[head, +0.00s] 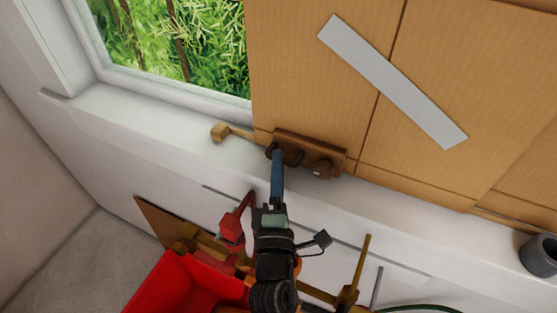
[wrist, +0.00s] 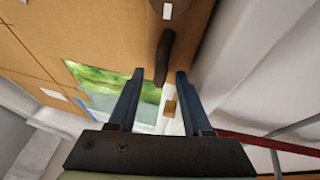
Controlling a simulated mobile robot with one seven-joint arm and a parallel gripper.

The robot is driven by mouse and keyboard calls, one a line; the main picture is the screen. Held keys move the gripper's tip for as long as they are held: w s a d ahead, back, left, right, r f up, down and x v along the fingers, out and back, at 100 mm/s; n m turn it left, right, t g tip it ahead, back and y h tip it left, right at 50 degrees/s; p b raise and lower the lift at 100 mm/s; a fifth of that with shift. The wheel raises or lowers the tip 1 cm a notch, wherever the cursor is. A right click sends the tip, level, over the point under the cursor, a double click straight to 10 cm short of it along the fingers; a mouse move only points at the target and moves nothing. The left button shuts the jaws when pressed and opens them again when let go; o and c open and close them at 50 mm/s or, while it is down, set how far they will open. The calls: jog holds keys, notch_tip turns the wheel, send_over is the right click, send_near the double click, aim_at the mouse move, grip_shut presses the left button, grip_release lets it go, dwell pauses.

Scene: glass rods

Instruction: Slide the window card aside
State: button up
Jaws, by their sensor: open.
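The window card (head: 312,70) is a brown cardboard panel covering the right part of the window, with a pale diagonal strip (head: 385,75) on it. Foliage shows through the uncovered glass at left. A wooden plate (head: 335,153) with a dark handle (head: 292,157) sits at the card's lower left. In the wrist view the dark handle (wrist: 164,52) reaches down between my fingertips. My gripper (head: 277,154) is open at the handle's left end; the wrist view shows both fingers (wrist: 160,75) apart, either side of the handle's end. I cannot tell whether they touch it.
A wooden block on a stick (head: 220,131) lies on the white sill (head: 150,125), left of the handle. A red bin (head: 180,285) is below at left. A grey cup (head: 540,255) stands at the far right. The sill's left part is mostly clear.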

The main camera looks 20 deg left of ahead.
jog(key=shift+w+a+r, duration=0.1)
jog(key=shift+w+a, duration=0.1)
jog(key=shift+w, duration=0.4)
grip_shut()
dwell(1.1)
